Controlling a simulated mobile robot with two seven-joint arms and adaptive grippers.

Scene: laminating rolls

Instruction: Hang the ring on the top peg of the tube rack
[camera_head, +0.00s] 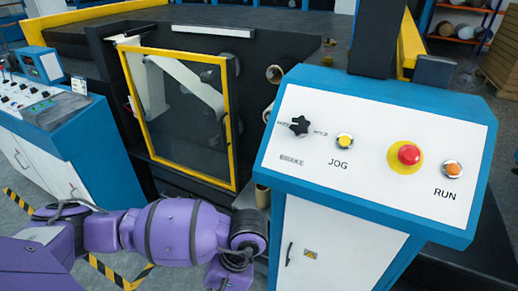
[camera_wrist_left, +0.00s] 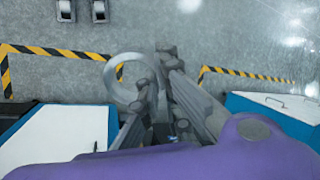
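A grey ring (camera_wrist_left: 108,72) shows in the left wrist view. Its right edge meets the fingers of my left gripper (camera_wrist_left: 153,72), which look closed on it; the exact contact is partly hidden by the fingers. The ring is over grey floor in this view. In the head view my purple left arm reaches in from the lower left, and its gripper and the ring are hidden or out of frame. The tube rack and its top peg cannot be made out in either view. My right gripper is not in view.
A blue console (camera_head: 375,131) with a white panel and buttons stands close on the right. Behind it is a dark machine with a yellow-framed door (camera_head: 181,51). Another blue control desk (camera_head: 60,135) stands left. Yellow-black floor tape (camera_wrist_left: 55,52) crosses the floor.

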